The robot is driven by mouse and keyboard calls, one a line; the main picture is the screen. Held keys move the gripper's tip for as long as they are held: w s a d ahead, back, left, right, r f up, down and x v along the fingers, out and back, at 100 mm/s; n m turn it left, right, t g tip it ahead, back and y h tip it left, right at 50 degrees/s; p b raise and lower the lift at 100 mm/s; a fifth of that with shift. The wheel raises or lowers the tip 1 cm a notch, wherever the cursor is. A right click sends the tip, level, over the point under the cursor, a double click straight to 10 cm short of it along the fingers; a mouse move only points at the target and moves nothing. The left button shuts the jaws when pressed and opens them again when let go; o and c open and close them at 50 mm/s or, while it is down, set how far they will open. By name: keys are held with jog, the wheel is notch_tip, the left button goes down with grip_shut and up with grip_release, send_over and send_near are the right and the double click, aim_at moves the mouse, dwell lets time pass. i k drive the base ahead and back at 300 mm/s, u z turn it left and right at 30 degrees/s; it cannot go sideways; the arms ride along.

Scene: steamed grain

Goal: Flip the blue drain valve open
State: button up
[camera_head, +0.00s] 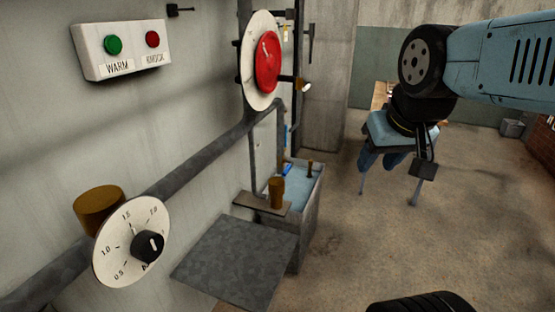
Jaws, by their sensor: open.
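My gripper (382,163) hangs below my blue arm at the right, pointing down. It is open, appears empty and is well to the right of the blue piece.
The trough (309,215) stands by the wall. A grey plate (236,262), a white dial (131,242), a pipe (205,153) and a red knob (267,64) are nearer on the left. A button box (122,50) is above. The floor at right is largely clear.

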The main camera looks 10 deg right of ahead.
aim_at(287, 169)
jog(key=u, duration=0.05)
jog(key=i, duration=1.05)
jog(key=u, duration=0.05)
